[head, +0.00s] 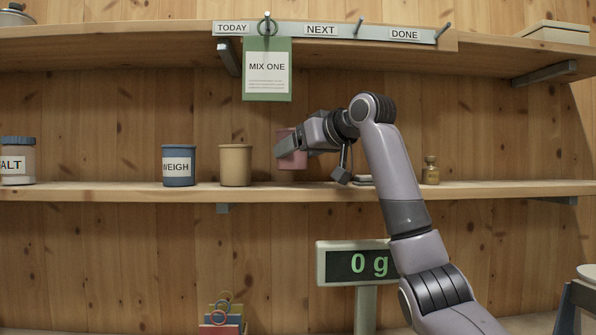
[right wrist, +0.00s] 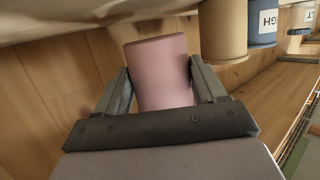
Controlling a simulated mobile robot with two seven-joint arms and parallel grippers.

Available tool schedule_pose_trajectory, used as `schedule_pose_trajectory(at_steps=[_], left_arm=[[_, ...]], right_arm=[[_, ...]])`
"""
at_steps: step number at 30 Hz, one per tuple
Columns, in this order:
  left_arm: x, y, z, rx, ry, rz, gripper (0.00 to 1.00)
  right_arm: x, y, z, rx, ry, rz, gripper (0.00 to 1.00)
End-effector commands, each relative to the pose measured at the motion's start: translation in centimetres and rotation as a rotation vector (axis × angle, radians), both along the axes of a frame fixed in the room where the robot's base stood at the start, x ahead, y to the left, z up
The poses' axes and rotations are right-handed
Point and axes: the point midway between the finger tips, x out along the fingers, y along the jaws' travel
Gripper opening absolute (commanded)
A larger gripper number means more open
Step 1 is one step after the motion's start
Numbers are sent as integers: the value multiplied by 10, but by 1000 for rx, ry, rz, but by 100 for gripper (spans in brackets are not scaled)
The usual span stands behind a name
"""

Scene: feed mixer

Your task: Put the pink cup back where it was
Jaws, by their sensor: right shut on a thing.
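The pink cup (head: 297,160) is between the fingers of my right gripper (head: 291,146), just above the middle shelf (head: 110,191) and to the right of the tan cup (head: 235,165). In the right wrist view the pink cup (right wrist: 160,72) sits between both fingers, and my right gripper (right wrist: 160,95) is shut on it. My left gripper is not in view.
A blue cup marked WEIGH (head: 179,166) stands left of the tan cup, and a salt jar (head: 17,160) is at far left. A small brass weight (head: 430,171) stands to the right. A green MIX ONE card (head: 267,69) hangs above. The scale display (head: 345,263) reads 0 g.

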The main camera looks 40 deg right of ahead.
Motion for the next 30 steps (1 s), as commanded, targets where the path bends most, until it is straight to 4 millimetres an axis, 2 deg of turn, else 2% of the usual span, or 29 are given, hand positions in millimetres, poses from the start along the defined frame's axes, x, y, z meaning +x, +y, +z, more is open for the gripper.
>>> schedule_pose_trajectory(at_steps=[1,5,18,19,21,30], left_arm=[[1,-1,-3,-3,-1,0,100],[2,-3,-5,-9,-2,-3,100],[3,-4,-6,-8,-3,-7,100],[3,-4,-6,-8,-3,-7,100],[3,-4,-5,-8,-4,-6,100],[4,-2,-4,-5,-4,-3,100]], right_arm=[[0,-1,-13,-1,3,-2,37],[0,0,-29,-1,4,-1,37],[0,0,-35,0,2,0,37],[0,0,-34,0,2,0,77],[0,0,-33,0,2,0,96],[0,0,-32,0,1,0,96]])
